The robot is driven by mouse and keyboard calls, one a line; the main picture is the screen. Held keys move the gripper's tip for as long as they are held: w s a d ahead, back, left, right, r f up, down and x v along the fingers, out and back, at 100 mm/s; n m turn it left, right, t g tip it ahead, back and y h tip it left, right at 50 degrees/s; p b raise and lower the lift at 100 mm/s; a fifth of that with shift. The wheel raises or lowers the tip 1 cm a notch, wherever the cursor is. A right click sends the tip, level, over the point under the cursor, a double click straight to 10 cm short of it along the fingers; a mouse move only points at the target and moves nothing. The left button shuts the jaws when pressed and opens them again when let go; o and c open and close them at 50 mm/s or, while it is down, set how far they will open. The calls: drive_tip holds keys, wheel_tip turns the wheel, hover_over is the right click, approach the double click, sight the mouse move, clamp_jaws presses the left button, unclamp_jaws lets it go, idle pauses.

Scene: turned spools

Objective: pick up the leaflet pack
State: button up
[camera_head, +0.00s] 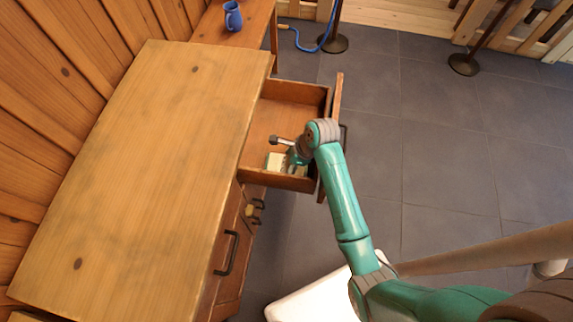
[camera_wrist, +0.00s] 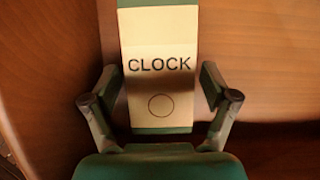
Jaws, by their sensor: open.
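The leaflet pack (camera_wrist: 160,70) is a cream box with green ends, printed "CLOCK" above a circle outline. It lies inside the open drawer (camera_head: 262,122), near the drawer's front corner. In the head view the pack (camera_head: 274,161) is partly hidden by my gripper. My gripper (camera_head: 290,160) reaches down into the drawer over the pack. In the wrist view my gripper (camera_wrist: 160,100) is open, with one finger on each side of the pack's lower part. Gaps show between the fingers and the pack. The pack's far end is cut off by the frame.
The drawer's walls stand close around my gripper. The wooden desk top (camera_head: 150,170) is bare. A blue mug (camera_head: 233,17) stands on a side table (camera_head: 250,35). Dark post bases (camera_head: 464,64) stand on the grey tiled floor (camera_head: 430,150), which is mostly clear at right.

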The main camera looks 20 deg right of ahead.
drive_tip(key=shift+f, duration=0.15)
drive_tip(key=c, duration=1)
